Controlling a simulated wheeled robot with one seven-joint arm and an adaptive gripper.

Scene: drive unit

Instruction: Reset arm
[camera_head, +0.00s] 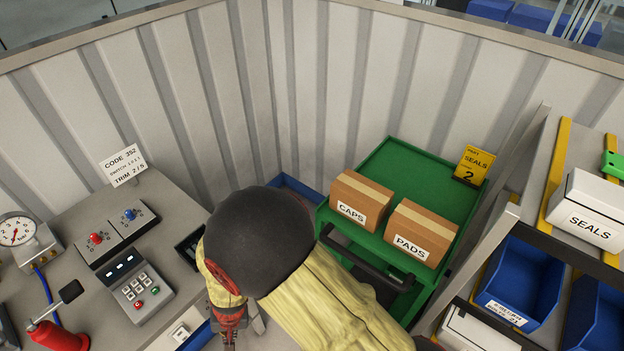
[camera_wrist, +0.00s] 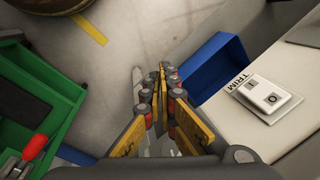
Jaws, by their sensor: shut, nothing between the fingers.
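My arm, in a pale yellow sleeve with a dark rounded joint, reaches across the lower middle of the head view. My gripper (camera_head: 237,328) hangs below that joint, mostly hidden by it, beside the grey control bench (camera_head: 75,225). In the wrist view my gripper (camera_wrist: 161,72) points down over the floor with its fingers together and nothing between them. A blue bin (camera_wrist: 213,70) stands right of the fingers, apart from them. The TRIM switch plate (camera_wrist: 268,97) lies on the bench further right.
A green cart (camera_head: 385,165) holds the CAPS box (camera_head: 359,202) and PADS box (camera_head: 420,232). Shelving with blue bins (camera_head: 520,280) stands at right. The bench carries a keypad (camera_head: 138,292), gauge (camera_head: 16,232) and red-based lever (camera_head: 60,335). Corrugated walls close the back.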

